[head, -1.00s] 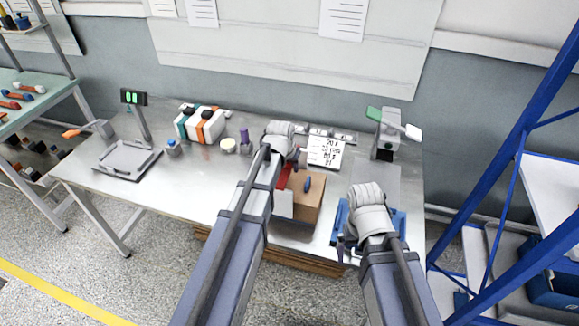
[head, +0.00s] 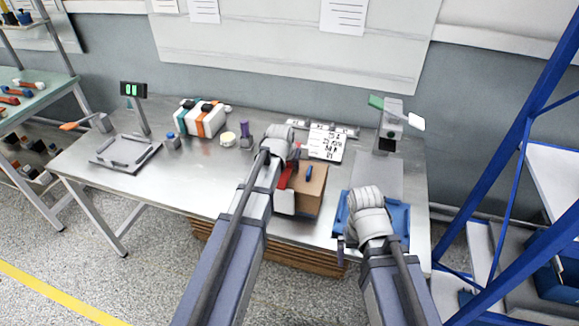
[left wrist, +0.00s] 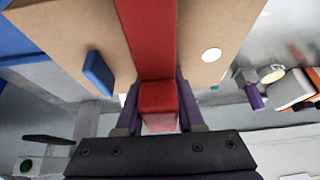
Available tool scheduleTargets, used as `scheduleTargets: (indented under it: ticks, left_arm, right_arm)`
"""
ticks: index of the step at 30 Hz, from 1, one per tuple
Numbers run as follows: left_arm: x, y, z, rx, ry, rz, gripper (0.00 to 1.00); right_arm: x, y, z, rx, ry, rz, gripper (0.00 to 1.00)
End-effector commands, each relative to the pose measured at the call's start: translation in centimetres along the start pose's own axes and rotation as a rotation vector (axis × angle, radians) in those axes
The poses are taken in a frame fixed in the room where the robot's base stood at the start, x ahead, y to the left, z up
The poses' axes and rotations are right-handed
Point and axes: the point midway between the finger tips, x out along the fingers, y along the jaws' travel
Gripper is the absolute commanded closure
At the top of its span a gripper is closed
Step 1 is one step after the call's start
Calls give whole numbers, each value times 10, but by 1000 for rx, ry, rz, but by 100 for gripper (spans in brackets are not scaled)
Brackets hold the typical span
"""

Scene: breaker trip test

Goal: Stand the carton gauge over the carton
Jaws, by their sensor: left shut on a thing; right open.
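The brown carton (head: 311,195) stands near the front of the bench, with a blue tab (head: 308,173) on it. The red carton gauge (head: 285,176) is at the carton's left part, partly hidden behind my left arm. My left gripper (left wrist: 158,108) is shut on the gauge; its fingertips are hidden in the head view. In the left wrist view the red gauge (left wrist: 150,40) runs as a band across the brown carton (left wrist: 215,25). I cannot tell whether they touch. My right gripper (head: 345,246) is open, low at the bench's front edge by the blue tray.
The blue tray (head: 399,217) lies right of the carton, partly under my right arm.

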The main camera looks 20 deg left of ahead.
Motion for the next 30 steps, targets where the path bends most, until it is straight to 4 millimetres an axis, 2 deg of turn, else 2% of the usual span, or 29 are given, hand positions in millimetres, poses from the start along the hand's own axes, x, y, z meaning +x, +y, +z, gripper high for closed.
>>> scheduleTargets:
  ticks: [1, 6, 7, 13, 16, 30]
  left_arm:
    - [10, 3, 22, -1, -94, 8, 100]
    - [11, 3, 21, -1, -94, 6, 100]
    - [11, 2, 21, -1, -94, 6, 62]
    - [10, 2, 20, 0, -94, 5, 39]
    - [3, 2, 19, 0, -90, 5, 28]
    - [-76, 3, 14, 0, -10, 0, 28]
  right_arm:
    - [10, -1, -1, 0, 0, 0, 0]
    - [10, -1, -1, 0, 0, 0, 0]
    - [10, -1, -1, 0, 0, 0, 0]
    - [9, -1, -1, 0, 0, 0, 0]
    - [3, 0, 0, 0, 0, 0, 0]
    - [-61, 6, 4, 0, 0, 0, 0]
